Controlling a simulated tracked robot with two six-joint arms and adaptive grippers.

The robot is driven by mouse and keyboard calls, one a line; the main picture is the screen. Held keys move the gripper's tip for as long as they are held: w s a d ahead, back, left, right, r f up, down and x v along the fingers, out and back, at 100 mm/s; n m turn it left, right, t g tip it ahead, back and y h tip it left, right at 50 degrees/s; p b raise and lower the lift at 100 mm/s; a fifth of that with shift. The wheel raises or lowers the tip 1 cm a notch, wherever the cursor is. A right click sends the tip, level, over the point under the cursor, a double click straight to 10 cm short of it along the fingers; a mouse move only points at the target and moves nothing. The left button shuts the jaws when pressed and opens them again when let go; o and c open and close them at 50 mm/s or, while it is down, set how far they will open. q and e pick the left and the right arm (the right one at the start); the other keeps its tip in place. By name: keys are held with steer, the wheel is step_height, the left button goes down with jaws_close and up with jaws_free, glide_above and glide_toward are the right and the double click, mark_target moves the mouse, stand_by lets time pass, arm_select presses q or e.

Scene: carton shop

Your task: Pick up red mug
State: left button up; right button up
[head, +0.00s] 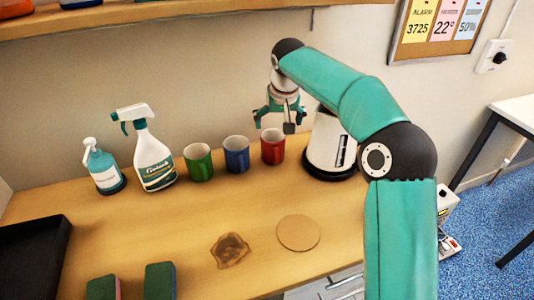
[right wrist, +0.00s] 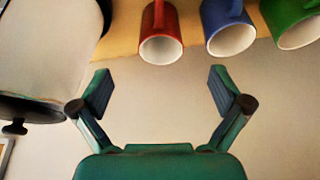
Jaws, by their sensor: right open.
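The red mug (head: 272,147) stands upright on the wooden counter, at the right end of a row with the blue mug (head: 236,154) and the green mug (head: 198,162). My right gripper (head: 280,118) is above the red mug in the head view, open and empty. In the right wrist view the red mug (right wrist: 160,35) lies beyond the open fingers (right wrist: 160,88), roughly centred between them and apart from them. The blue mug (right wrist: 228,28) and green mug (right wrist: 292,22) are beside it there. My left gripper is not in view.
A white kettle (head: 328,145) stands close to the right of the red mug. Spray bottle (head: 152,155) and pump bottle (head: 102,170) stand left. A shelf (head: 180,15) runs above.

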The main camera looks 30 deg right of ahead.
mark_target(274, 144)
steer(key=p+x, duration=0.1)
steer(key=x, duration=1)
steer(key=shift+w+d+f, duration=0.1)
steer(key=shift+w+f, duration=0.1)
steer(key=shift+f, duration=0.1)
steer(key=shift+w+f+p, duration=0.25)
steer(key=shift+f+p, duration=0.1)
steer(key=shift+f, duration=0.05)
steer(key=p+x, duration=0.1)
steer(key=x, duration=0.2)
steer(key=shift+w+d+f, duration=0.2)
steer(key=shift+w+f, duration=0.15)
steer(key=shift+f, duration=0.2)
steer(key=shift+c, duration=0.2)
steer(key=shift+s, duration=0.25)
steer(key=c, duration=1.3)
steer(key=shift+o, duration=0.2)
